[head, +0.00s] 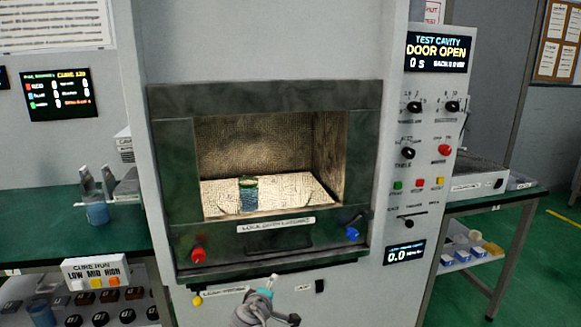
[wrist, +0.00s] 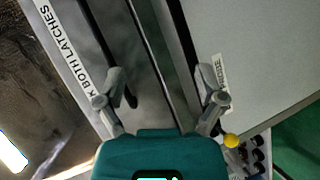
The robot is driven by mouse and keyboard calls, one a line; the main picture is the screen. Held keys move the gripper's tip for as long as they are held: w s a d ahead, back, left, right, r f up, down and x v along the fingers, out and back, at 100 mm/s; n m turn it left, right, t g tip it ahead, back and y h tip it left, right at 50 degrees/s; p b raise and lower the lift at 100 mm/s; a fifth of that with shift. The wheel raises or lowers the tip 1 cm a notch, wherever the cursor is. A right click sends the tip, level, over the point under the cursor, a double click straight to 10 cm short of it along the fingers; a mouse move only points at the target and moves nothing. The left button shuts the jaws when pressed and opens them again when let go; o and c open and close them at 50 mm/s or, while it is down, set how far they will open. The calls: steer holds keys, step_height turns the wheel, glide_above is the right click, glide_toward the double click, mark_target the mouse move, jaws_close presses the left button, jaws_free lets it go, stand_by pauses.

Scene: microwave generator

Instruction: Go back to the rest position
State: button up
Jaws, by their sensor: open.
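My gripper (head: 269,283) is low in front of the microwave generator's front, below the test cavity opening, at the bottom of the head view. In the wrist view its two grey fingers are spread apart with nothing between them (wrist: 166,92). They are over the dark front strip near the label reading "BOTH LATCHES" (wrist: 57,40). I cannot tell whether a finger touches the front. The cavity (head: 255,150) is uncovered, and the display (head: 437,52) reads "DOOR OPEN". A blue-green jar (head: 248,195) stands upright inside on a pale plate (head: 300,192).
A red knob (head: 198,256) and a blue knob (head: 352,233) sit at the lower corners of the cavity frame. A yellow knob (head: 197,300) is below left. Green benches (head: 30,225) flank the cabinet; the left one holds a blue container (head: 97,213). Green floor is clear at right.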

steer(key=s+d+f+m+g+h, duration=0.1)
steer(key=d+f+m+g, duration=0.2)
steer(key=d, duration=0.4)
steer(key=s+d+f+m+g+h, duration=0.1)
steer(key=d+f+m+g, duration=0.25)
steer(key=d, duration=0.25)
steer(key=s+d+f+m+g+y, duration=0.5)
steer(key=s+d+m+g+y, duration=0.15)
steer(key=s+d, duration=0.3)
step_height(320, 180, up, 23)
steer(key=w+h+p, duration=0.1)
steer(key=p, duration=2.2)
steer(key=shift+g+p, duration=0.3)
steer(key=shift+f, duration=0.15)
